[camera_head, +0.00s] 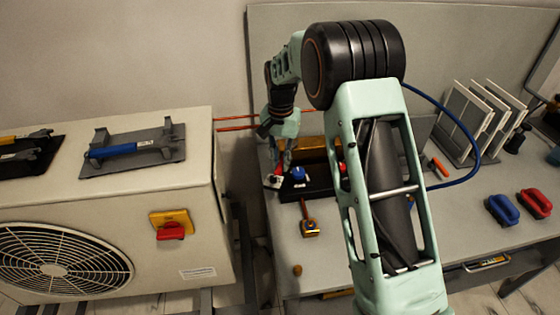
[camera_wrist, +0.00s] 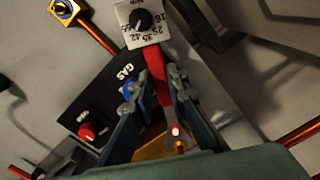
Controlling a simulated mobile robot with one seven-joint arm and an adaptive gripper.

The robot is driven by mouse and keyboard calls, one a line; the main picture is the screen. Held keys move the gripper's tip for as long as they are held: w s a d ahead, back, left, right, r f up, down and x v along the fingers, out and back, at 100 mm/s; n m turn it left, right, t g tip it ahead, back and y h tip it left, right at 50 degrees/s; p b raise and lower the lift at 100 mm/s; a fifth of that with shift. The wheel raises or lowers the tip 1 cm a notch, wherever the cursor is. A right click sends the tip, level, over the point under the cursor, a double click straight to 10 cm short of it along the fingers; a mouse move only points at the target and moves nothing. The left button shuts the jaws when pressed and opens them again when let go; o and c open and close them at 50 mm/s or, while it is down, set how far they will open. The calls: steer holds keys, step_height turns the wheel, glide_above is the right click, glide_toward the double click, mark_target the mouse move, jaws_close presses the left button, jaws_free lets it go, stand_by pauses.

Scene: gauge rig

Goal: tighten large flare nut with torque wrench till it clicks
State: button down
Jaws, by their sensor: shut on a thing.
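My gripper (camera_wrist: 156,95) is shut on the red handle of the torque wrench (camera_wrist: 154,62). The wrench's white dial head (camera_wrist: 144,23), marked with numbers, sticks out beyond my fingers. Its other end (camera_wrist: 179,142) lies close to my palm, with a small glowing red spot beside it. In the head view my gripper (camera_head: 282,158) points down at the bench's left end, and the white dial end (camera_head: 272,181) shows below it. The large flare nut cannot be made out for certain; a brass-coloured part (camera_wrist: 160,150) shows partly behind the wrench and my gripper.
A black block marked GAS (camera_wrist: 105,95) carries a blue knob (camera_wrist: 127,88) and a red knob (camera_wrist: 87,132). A blue-handled tool (camera_head: 120,150) rests in a cradle on the outdoor unit (camera_head: 150,200). Copper pipes (camera_head: 237,128) cross the gap. Blue and red pads (camera_head: 503,209) lie at right.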

mark_target(275, 172)
steer(key=shift+s+a+b, duration=0.2)
steer(key=shift+s+b, duration=0.05)
steer(key=shift+s, duration=0.55)
steer(key=shift+s+a+b, duration=0.25)
steer(key=shift+s, duration=0.55)
steer(key=shift+s+a+b, duration=0.2)
steer(key=shift+s+b, duration=0.05)
steer(key=shift+s, duration=0.55)
steer(key=shift+r, duration=0.2)
steer(key=shift+r+p, duration=1.55)
steer(key=shift+r, duration=0.5)
